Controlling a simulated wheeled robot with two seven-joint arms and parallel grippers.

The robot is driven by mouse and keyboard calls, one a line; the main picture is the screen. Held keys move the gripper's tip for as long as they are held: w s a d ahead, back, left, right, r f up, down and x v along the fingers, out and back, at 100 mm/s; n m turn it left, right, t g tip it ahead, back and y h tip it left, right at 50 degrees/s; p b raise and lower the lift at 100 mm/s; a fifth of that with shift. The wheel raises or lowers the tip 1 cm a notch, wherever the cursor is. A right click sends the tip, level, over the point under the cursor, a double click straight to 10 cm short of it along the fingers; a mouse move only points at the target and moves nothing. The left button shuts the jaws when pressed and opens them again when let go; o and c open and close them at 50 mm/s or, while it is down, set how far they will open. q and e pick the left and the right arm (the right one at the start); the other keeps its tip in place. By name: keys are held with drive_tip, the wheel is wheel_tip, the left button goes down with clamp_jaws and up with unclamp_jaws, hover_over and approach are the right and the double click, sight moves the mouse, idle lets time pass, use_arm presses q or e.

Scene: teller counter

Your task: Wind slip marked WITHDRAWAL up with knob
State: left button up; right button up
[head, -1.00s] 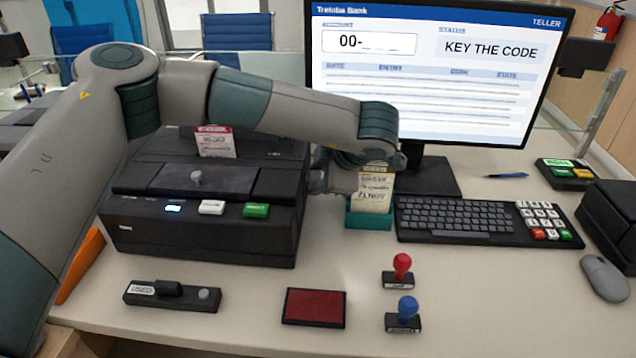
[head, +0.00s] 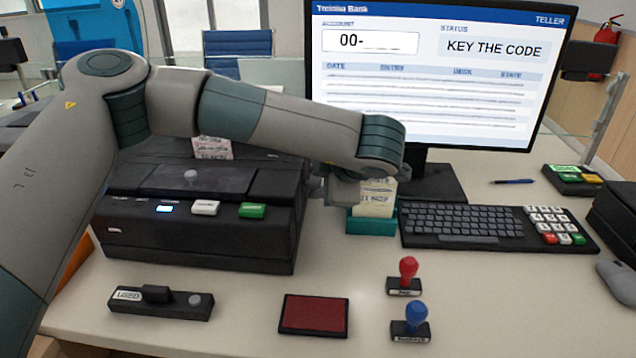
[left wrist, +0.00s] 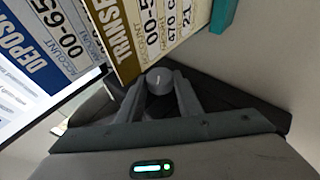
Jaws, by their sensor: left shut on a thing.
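The black slip printer (head: 195,232) stands at the left of the counter. A slip (head: 212,149) stands up out of its back; my arm covers its upper part, so its heading is hidden. My left gripper (left wrist: 160,92) is shut on a dark round knob (left wrist: 160,77) in the left wrist view. In the head view my left wrist is at the printer's right side, and the knob there is mostly hidden. My right gripper is in neither view.
A teal holder (head: 371,224) with slips stands right of the printer, close to my wrist. The wrist view shows slips headed DEPOSIT (left wrist: 50,45) and TRANSFER (left wrist: 150,35). Stamps, a red pad (head: 314,314) and a keyboard (head: 470,222) lie in front and right.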

use_arm(q)
drive_tip(key=shift+s+f, duration=0.1)
drive_tip(key=o, duration=1)
drive_tip(key=shift+o, duration=0.2)
drive_tip(key=shift+d, duration=0.1)
drive_tip(key=v, duration=1.7)
drive_tip(key=shift+r, duration=0.2)
drive_tip(key=shift+s, duration=0.1)
